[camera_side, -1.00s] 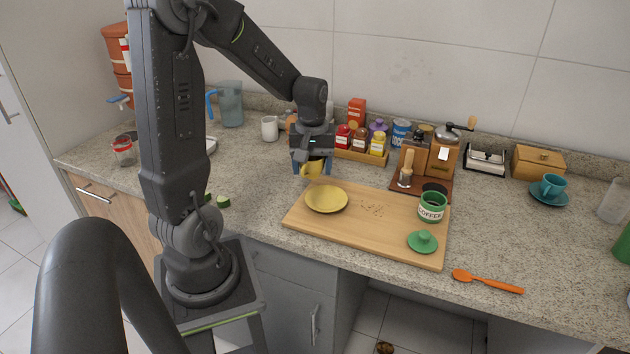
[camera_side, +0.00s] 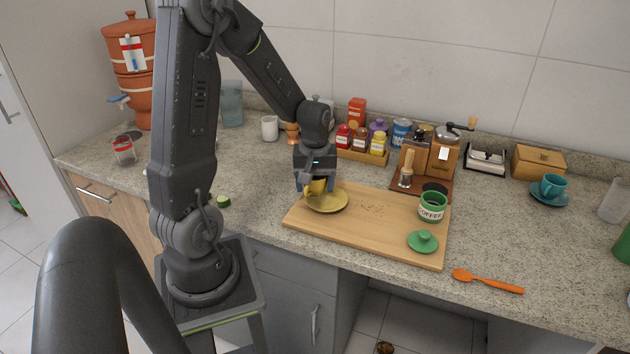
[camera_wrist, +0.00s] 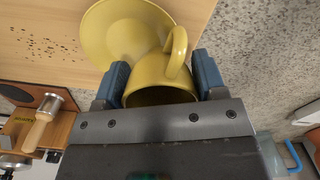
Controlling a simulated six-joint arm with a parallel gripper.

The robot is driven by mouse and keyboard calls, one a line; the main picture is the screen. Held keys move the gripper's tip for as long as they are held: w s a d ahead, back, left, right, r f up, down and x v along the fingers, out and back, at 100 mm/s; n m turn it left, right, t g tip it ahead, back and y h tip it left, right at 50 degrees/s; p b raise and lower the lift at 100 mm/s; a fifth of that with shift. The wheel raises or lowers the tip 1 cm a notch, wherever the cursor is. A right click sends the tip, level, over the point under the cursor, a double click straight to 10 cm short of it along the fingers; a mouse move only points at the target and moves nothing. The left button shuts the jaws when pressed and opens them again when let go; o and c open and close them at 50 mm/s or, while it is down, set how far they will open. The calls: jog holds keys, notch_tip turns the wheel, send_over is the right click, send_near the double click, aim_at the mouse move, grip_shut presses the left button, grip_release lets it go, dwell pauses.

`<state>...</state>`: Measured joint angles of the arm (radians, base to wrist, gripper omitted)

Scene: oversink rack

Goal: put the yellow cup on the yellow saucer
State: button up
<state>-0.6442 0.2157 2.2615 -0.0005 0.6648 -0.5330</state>
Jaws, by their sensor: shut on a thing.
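The yellow cup (camera_wrist: 162,76) is between the two blue fingers of my gripper (camera_wrist: 162,84) in the wrist view. The yellow saucer (camera_side: 330,203) lies on the left part of the wooden board. The cup is at the saucer's back left edge in the side view. In the wrist view the saucer (camera_wrist: 112,30) shows just beyond the cup and partly behind it. I cannot tell whether cup and saucer touch.
A rack of jars (camera_side: 360,150) and a coffee grinder (camera_side: 443,153) stand behind. An orange spoon (camera_side: 488,281) lies at the front right. The board's middle is clear except for dark crumbs.

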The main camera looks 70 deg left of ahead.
jog(key=shift+f, duration=0.2)
jog(key=o, duration=1)
jog(key=shift+c, duration=0.2)
notch_tip(320, 180, up, 12)
jog(key=s+d+r+m+t, duration=0.2)
jog(key=d+m, duration=0.2)
jog(key=d, duration=0.2)
jog(key=s+d+r+m+t, duration=0.1)
jog(key=s+d+m, duration=0.2)
jog(key=d+m, duration=0.2)
jog(key=s+d+r+m+t, duration=0.2)
jog(key=s+d+m, duration=0.1)
jog(key=d, duration=0.6)
jog(key=shift+r+m+t, duration=0.3)
jog(key=shift+m, duration=0.5)
